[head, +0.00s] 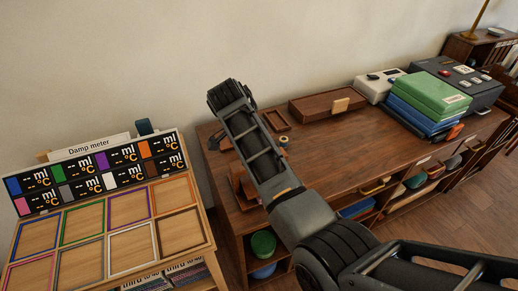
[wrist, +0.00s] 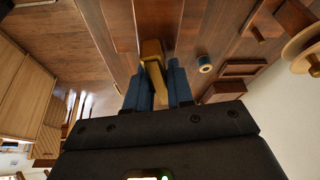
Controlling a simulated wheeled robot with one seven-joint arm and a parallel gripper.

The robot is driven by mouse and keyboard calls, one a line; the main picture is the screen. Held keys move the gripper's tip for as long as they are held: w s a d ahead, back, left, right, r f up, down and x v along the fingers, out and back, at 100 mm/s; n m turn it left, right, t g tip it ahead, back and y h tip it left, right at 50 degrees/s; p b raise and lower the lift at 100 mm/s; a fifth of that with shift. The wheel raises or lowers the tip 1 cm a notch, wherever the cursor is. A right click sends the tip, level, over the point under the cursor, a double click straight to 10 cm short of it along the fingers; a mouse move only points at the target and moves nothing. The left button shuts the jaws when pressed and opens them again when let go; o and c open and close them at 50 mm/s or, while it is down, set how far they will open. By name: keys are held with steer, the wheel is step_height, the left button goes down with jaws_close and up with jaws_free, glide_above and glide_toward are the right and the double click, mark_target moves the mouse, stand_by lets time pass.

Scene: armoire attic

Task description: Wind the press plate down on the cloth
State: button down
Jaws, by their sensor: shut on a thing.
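In the wrist view, my gripper (wrist: 160,88) has its two blue fingers closed around a brass-coloured handle piece (wrist: 152,55). The handle stands out from brown wooden boards. I cannot tell which part of the press these boards are, nor how far down the plate is. No cloth can be made out in either view. In the head view, my arm crosses the left end of the wooden bench and hides my gripper and most of what it holds. Some brown wooden parts (head: 238,185) show beside the arm at the bench's left end.
On the bench (head: 335,150) are a flat wooden box (head: 325,106), a green and blue stack (head: 430,98) and grey devices. A damp meter stand (head: 110,220) is at the left.

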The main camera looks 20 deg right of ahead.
steer(key=c, duration=1.1)
jaws_free()
steer(key=shift+b+v, duration=0.55)
steer(key=shift+v, duration=3.4)
